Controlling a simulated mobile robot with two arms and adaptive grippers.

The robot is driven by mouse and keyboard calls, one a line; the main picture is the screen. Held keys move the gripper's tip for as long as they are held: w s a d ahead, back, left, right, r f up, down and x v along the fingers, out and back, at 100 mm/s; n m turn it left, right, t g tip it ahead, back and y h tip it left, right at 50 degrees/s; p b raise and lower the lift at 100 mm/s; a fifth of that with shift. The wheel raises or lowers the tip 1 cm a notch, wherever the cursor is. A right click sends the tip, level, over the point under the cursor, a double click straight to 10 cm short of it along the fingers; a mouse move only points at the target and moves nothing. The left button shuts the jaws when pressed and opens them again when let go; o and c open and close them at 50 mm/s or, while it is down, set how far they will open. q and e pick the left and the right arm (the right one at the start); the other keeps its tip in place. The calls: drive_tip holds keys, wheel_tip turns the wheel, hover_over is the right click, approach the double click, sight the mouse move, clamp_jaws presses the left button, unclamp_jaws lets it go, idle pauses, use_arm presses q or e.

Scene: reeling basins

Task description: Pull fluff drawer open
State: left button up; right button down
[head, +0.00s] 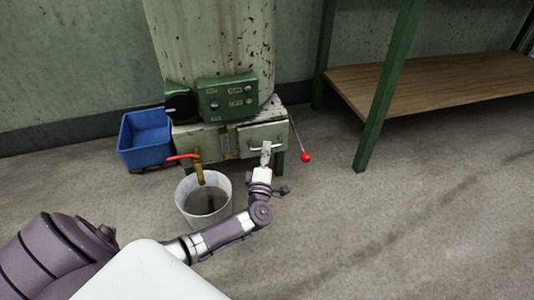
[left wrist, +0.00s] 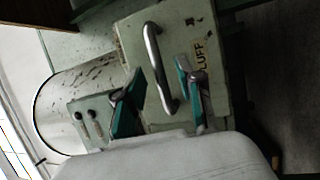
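The fluff drawer (head: 255,134) is a pale green front low on the machine, with a bar handle (head: 253,148). In the left wrist view the drawer front (left wrist: 200,100) carries a label partly reading "LUFF", and its metal handle (left wrist: 152,45) shows close up. My left gripper (head: 266,150) is at the handle. In the wrist view its two teal fingers (left wrist: 160,72) stand apart, one on each side of the handle bar, with gaps visible. The drawer looks about flush with the machine. My right gripper is not in view.
A white bucket (head: 182,190) with murky liquid stands under a red-handled tap (head: 199,165), left of my left gripper. A blue bin (head: 146,151) is farther left. A red-knobbed lever (head: 305,157) is right of the drawer. A green-legged table (head: 390,85) stands right; floor in front is clear.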

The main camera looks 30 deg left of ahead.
use_arm(q)
drive_tip(key=shift+b+x, duration=0.3)
drive_tip(key=shift+x, duration=0.9)
clamp_jaws()
